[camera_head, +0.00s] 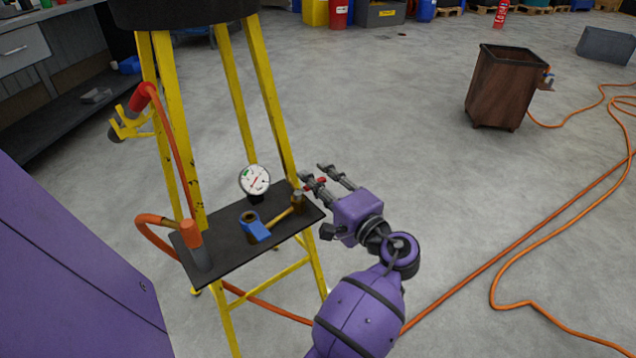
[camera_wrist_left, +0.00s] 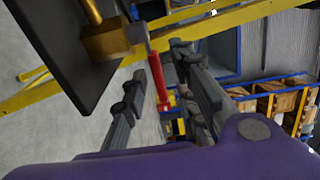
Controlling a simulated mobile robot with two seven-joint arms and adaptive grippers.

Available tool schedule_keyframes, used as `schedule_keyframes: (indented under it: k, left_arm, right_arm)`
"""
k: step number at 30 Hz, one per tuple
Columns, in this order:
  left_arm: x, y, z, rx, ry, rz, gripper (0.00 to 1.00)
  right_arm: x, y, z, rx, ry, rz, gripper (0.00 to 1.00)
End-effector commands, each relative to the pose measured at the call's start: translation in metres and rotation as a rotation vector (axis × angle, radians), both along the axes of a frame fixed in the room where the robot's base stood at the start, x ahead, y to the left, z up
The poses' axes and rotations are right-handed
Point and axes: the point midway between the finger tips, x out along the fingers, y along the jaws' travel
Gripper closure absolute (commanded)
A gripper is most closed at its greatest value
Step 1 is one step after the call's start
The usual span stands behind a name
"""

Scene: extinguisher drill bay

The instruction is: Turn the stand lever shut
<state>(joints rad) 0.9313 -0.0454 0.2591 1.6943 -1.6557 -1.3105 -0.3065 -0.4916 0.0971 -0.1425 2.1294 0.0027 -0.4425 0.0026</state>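The stand lever is red; in the head view it (camera_head: 316,182) shows as a small piece between my left gripper's fingers. In the left wrist view the lever (camera_wrist_left: 158,80) runs from the grey and brass valve (camera_wrist_left: 115,40) down between the fingers. The valve (camera_head: 298,200) is at the right end of the dark shelf (camera_head: 215,262) on the yellow stand. My left gripper (camera_head: 314,172) is open, its fingers on either side of the lever; in the wrist view (camera_wrist_left: 160,62) a gap shows on the lever's left. Contact cannot be told. My right gripper is not in view.
The shelf carries a round gauge (camera_head: 255,180), a blue fitting (camera_head: 257,230) and an orange hose end (camera_head: 191,234). A red and yellow nozzle (camera_head: 130,112) hangs at the stand's left. Orange hoses cross the floor at right; a brown bin (camera_head: 500,87) stands beyond.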

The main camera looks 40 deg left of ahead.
Motion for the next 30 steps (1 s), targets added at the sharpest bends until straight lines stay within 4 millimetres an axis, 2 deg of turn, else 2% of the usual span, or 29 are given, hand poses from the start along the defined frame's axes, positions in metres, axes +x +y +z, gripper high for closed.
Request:
schedule_keyframes:
  k: [8,14,30]
  left_arm:
    - [0.0007,0.0019,0.0002,0.0,-0.001,-0.001,0.73]
    - [0.0006,0.0017,0.0002,0.0,0.0,-0.001,1.0]
    - [-0.0006,0.0006,0.0011,-0.001,0.001,-0.025,1.0]
  right_arm:
    - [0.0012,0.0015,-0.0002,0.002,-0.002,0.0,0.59]
    - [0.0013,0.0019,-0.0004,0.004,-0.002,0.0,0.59]
    - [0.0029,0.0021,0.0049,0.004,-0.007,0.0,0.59]
